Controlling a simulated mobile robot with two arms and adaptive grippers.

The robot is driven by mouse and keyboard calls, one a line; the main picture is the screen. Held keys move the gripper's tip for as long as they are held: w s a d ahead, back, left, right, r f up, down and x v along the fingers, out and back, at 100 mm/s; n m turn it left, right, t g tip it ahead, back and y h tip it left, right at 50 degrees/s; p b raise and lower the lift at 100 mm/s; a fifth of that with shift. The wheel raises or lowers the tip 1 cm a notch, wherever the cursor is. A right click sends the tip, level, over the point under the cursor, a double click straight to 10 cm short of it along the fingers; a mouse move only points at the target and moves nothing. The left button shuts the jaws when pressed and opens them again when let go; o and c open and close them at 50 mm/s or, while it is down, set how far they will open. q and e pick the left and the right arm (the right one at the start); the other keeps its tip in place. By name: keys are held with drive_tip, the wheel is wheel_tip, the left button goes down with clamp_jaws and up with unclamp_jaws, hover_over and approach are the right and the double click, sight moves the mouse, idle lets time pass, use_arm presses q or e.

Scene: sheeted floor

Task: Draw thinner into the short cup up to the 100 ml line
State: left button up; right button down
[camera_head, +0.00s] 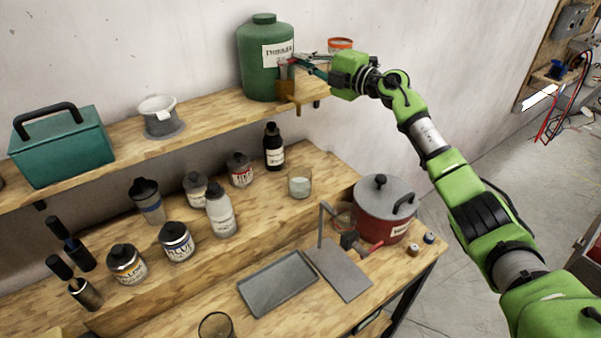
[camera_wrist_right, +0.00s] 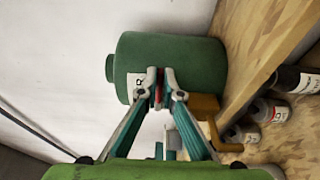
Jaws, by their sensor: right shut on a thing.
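A green drum labelled THINNER (camera_head: 262,72) stands on the upper shelf; it also shows in the right wrist view (camera_wrist_right: 195,65). My right gripper (camera_head: 290,62) is at the drum's front, beside its label. In the wrist view its fingertips (camera_wrist_right: 160,88) are closed on a small red part at the drum's tap. An ochre bracket (camera_head: 289,104) sits below, at the shelf edge. A short clear cup (camera_head: 300,182) stands on the raised bench level below, away from the gripper; its fill is unclear. Another clear glass (camera_head: 215,326) is at the front edge of view. My left gripper is out of view.
Several paint and dark bottles (camera_head: 220,212) stand on the bench. A red pot (camera_head: 385,212), a grey tray (camera_head: 277,283) and a flat grey plate (camera_head: 340,270) lie in front.

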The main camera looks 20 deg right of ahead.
drive_tip(key=shift+a+r, duration=0.15)
drive_tip(key=shift+r, duration=0.05)
drive_tip(key=shift+s+f+m+t+h, duration=0.1)
drive_tip(key=shift+s+m+t+h, duration=0.3)
drive_tip(key=shift+m+h, duration=0.3)
drive_tip(key=shift+s+f+m+t+h, duration=0.1)
drive_tip(key=shift+m+t+h, duration=0.2)
drive_tip(key=shift+h, duration=0.3)
drive_tip(key=c, duration=2.1)
unclamp_jaws()
drive_tip(key=shift+c, duration=0.2)
drive_tip(key=shift+a, duration=0.2)
drive_tip(key=shift+d, duration=0.1)
